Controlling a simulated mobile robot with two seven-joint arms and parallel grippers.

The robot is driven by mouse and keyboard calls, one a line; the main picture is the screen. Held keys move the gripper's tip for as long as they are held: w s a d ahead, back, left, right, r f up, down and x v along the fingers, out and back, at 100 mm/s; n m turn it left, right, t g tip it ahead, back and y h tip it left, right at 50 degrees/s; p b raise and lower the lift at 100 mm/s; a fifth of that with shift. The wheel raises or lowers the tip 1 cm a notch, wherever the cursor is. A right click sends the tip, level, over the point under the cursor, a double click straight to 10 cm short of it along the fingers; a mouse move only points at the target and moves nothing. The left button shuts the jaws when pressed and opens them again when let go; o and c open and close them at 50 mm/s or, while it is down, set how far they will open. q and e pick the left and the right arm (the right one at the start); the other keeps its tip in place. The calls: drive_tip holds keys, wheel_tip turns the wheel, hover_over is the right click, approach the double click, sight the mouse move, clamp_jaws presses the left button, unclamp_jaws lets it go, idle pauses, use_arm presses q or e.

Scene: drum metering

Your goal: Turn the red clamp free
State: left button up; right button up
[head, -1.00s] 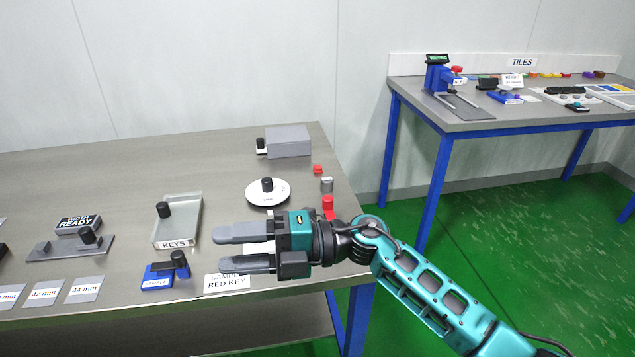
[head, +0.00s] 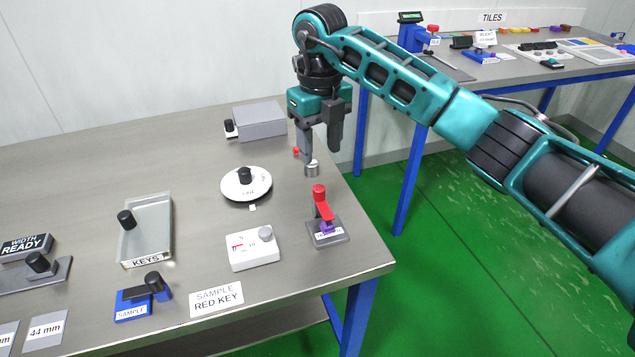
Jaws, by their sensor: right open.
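The red clamp (head: 322,203) is an upright red lever on a small grey base (head: 328,234) near the table's right edge. A purple piece shows at the foot of the lever, by a small label. My right gripper (head: 320,161) is open and points down, behind and above the clamp, apart from it. Its fingers are over a small grey cylinder (head: 312,171); whether they touch it I cannot tell. My left gripper is not in view.
A white box with a grey knob (head: 253,250) stands left of the clamp. A white round dial (head: 246,186), a grey box (head: 259,121), a KEYS tray (head: 147,229) and a blue SAMPLE block (head: 145,297) share the table (head: 80,170). A second table (head: 500,72) stands behind.

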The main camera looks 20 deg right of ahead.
sight(319, 188)
wheel_tip(319, 188, down, 10)
drive_tip(key=shift+f, duration=0.1)
idle(0.4)
clamp_jaws()
